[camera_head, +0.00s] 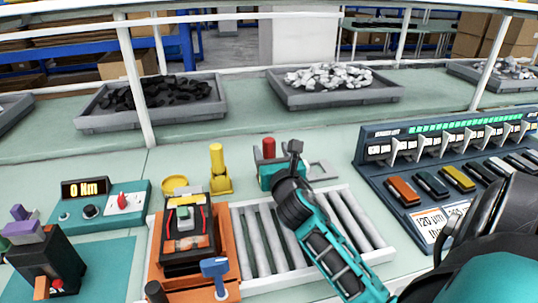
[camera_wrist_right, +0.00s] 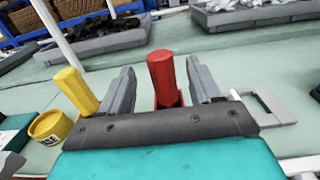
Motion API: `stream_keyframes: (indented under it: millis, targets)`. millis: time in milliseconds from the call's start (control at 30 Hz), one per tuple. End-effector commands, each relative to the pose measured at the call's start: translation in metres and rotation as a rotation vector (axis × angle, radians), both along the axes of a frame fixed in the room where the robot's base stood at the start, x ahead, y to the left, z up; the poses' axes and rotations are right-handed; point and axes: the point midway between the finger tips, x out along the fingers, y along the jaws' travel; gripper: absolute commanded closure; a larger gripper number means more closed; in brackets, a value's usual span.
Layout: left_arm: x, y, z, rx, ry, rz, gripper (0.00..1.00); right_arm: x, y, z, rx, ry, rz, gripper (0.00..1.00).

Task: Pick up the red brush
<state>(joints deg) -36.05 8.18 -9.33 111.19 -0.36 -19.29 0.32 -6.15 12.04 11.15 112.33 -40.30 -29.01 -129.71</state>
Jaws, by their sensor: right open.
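The red brush (camera_head: 268,147) stands upright on the bench, behind my right gripper in the head view. Its red handle (camera_wrist_right: 161,78) also shows in the right wrist view, between the two grey fingers. My right gripper (camera_head: 276,152) is open, with one finger on each side of the brush. In the right wrist view, gaps show between the handle and both fingers of the gripper (camera_wrist_right: 163,88). The brush's lower part is hidden behind the gripper body. My left gripper is not in view.
A yellow brush (camera_head: 217,168) stands to the left, with a yellow round container (camera_head: 174,184) beside it. A roller rack (camera_head: 345,215) and an orange fixture (camera_head: 165,275) lie nearer. A dark breaker panel (camera_head: 375,172) stands at right. A pale handle-like piece (camera_wrist_right: 270,105) lies right of the fingers.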

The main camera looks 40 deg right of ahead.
Motion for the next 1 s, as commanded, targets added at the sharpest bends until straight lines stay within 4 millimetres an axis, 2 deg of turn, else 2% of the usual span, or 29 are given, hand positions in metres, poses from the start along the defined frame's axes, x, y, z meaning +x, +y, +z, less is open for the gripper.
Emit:
stream_keyframes:
  millis: [100, 233, 533, 1000]
  targets:
    - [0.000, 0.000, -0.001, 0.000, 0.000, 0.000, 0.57, 0.017, -0.011, 0.000, -0.001, -0.003, -0.002, 0.37]
    - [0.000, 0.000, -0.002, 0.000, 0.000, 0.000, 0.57, 0.029, -0.018, -0.001, 0.000, -0.001, -0.001, 0.37]
    - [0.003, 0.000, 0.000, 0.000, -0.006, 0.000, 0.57, 0.033, -0.020, -0.001, -0.002, 0.000, 0.000, 0.37]
    - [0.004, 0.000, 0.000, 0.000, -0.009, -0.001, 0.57, 0.033, -0.020, -0.001, -0.001, 0.000, 0.000, 0.81]
